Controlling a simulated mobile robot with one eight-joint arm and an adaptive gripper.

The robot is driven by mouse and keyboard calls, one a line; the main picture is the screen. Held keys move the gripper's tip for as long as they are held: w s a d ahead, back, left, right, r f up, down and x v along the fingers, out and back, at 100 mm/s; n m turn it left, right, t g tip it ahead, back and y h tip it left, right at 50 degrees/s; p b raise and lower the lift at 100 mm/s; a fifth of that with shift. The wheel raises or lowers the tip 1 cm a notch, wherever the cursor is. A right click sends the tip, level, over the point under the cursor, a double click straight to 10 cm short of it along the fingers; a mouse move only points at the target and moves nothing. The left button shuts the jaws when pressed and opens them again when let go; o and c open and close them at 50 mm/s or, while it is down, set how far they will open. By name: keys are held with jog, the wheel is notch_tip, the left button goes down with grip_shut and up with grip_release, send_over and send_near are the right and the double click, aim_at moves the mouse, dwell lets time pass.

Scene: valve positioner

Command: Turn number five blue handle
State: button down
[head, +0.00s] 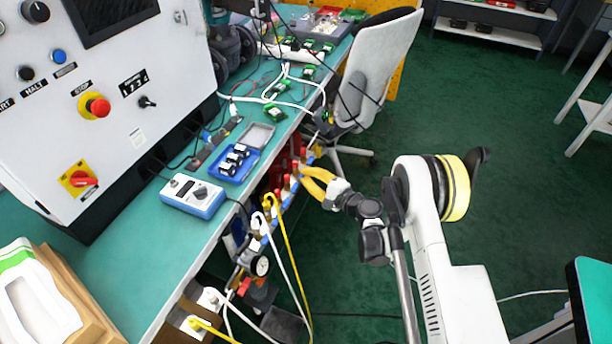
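A row of small valves (288,196) with blue bodies runs along the front side of the workbench, below its edge. Several small red handles (286,179) stand up from the row. A yellow hose (283,225) and white hoses hang from its near end. No number is readable, and I cannot tell which part is the number five blue handle. My gripper (303,179), with yellow fingers, is at the right of the row, beside its far part. Its fingers look spread with a gap between them. I cannot tell whether they touch a valve.
The workbench (122,262) carries a control cabinet (110,110), a blue-and-white meter (192,196), a blue tray (251,161) and green circuit boards. A grey chair (378,65) stands beyond my gripper. A round gauge (260,266) sits below the near hoses.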

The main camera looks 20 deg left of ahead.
jog(key=shift+w+r+m+g+h, duration=0.1)
jog(key=shift+m+g+h, duration=0.15)
jog(key=shift+m+g, duration=1.15)
jog(key=shift+w+r+m+g+h, duration=0.15)
jog(key=shift+m+g, duration=0.5)
jog(key=shift+m, duration=1.5)
jog(key=shift+s+f+m+g+h, duration=0.1)
jog(key=shift+m+g+h, duration=0.2)
jog(key=shift+m+g, duration=1.1)
jog(key=shift+m+t, duration=0.25)
jog(key=shift+m, duration=0.2)
jog(key=c, duration=1.5)
grip_release()
jog(key=shift+c, duration=0.2)
jog(key=v, duration=1.2)
